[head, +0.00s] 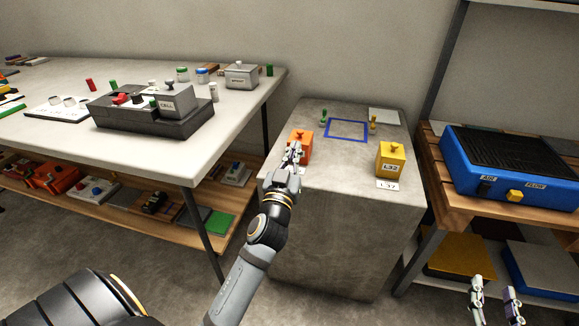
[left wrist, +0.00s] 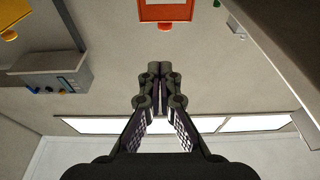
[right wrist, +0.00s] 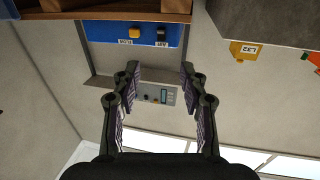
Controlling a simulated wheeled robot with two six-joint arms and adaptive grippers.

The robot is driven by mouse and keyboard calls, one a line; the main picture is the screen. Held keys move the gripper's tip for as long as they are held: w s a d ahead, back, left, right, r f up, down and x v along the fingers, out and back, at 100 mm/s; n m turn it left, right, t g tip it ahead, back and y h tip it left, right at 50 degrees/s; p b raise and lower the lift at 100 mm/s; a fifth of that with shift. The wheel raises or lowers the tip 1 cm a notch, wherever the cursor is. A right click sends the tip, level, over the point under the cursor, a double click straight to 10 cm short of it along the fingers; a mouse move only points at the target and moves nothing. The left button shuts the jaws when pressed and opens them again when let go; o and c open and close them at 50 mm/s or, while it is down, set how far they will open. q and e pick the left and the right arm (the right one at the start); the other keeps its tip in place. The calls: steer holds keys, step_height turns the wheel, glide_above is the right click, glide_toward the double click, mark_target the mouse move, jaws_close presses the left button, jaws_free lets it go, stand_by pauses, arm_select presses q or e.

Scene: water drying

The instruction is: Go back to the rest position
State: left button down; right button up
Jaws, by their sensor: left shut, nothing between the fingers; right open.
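My left gripper (head: 293,155) is over the left side of the grey concrete block (head: 320,200), right in front of an orange box (head: 305,147) with a knob. It is shut and empty. In the left wrist view the closed fingers (left wrist: 160,85) point toward the orange box (left wrist: 166,10), with a gap between them in that picture. My right gripper (head: 495,295) is low at the bottom right of the head view, in front of the wooden shelf. In the right wrist view its fingers (right wrist: 158,85) are spread and nothing is between them.
A yellow box labelled L32 (head: 390,160) stands on the block, near a blue square outline (head: 347,130). A white table (head: 180,160) with a dark device (head: 150,120) is at left. A blue device (head: 510,190) sits on the wooden rack (head: 450,185) at right.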

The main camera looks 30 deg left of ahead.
arm_select(q)
steer(key=v, duration=0.4)
steer(key=shift+f, duration=0.25)
arm_select(e)
step_height(320, 180, up, 6)
steer(key=t, duration=0.2)
steer(key=shift+t, duration=0.4)
